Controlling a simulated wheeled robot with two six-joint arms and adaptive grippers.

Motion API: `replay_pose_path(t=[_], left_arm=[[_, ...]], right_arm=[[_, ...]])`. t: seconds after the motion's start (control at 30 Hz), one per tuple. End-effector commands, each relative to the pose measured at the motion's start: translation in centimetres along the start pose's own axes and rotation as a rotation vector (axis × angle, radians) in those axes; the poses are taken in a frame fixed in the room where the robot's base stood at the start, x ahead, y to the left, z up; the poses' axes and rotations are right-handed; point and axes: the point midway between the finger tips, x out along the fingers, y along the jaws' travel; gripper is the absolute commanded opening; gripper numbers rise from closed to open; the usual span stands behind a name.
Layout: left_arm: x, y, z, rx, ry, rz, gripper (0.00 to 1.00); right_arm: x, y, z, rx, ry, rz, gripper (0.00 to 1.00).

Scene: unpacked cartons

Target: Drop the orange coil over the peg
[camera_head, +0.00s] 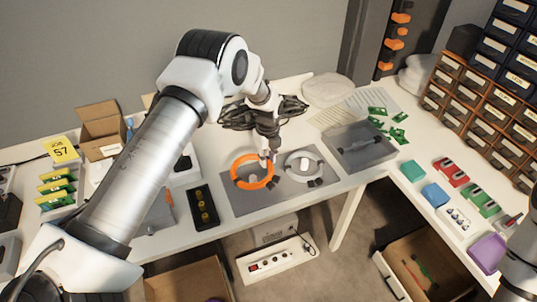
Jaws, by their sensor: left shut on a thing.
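The orange coil (238,179) is a thick ring over the grey mat (285,199) at the middle of the table. My left gripper (266,157) comes down from above and is shut on the coil's far right side. A small pale upright shape, perhaps the peg (252,177), shows through the coil's opening. I cannot tell whether the coil is around it or above it, or whether the coil touches the mat. My right gripper is not in view.
A white-grey coil (291,168) lies close on the right, with a grey tray (362,150) beyond it. A black tray (203,207) stands left of the mat. The mat's front strip is clear.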

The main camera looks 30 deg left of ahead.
Motion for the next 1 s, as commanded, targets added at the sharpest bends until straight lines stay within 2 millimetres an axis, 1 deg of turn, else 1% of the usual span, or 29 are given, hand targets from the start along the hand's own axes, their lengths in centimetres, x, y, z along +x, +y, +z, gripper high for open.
replay_pose_path(t=[0.03,0.1,0.17,0.3,0.47,0.8,1.0], left_arm=[[0.87,-0.01,-0.01,0.0,0.0,0.0,0.0],[1.55,-0.04,0.0,0.0,0.0,0.0,0.0],[1.08,-0.07,0.02,0.002,-0.001,-0.002,0.0],[1.1,0.15,-0.02,0.046,-0.005,-0.002,0.0],[1.07,0.14,-0.01,0.048,-0.005,-0.002,0.0],[1.27,-0.35,0.29,0.046,0.0,0.007,0.0],[1.12,-0.39,0.31,0.046,0.001,0.008,0.0]], right_arm=[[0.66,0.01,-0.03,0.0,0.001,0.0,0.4],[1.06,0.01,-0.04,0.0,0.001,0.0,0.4],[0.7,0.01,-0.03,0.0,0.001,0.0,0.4],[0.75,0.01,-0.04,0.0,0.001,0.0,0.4],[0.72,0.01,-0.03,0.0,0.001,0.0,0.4],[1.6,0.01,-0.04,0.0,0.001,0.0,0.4],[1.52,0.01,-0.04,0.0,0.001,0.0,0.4]])
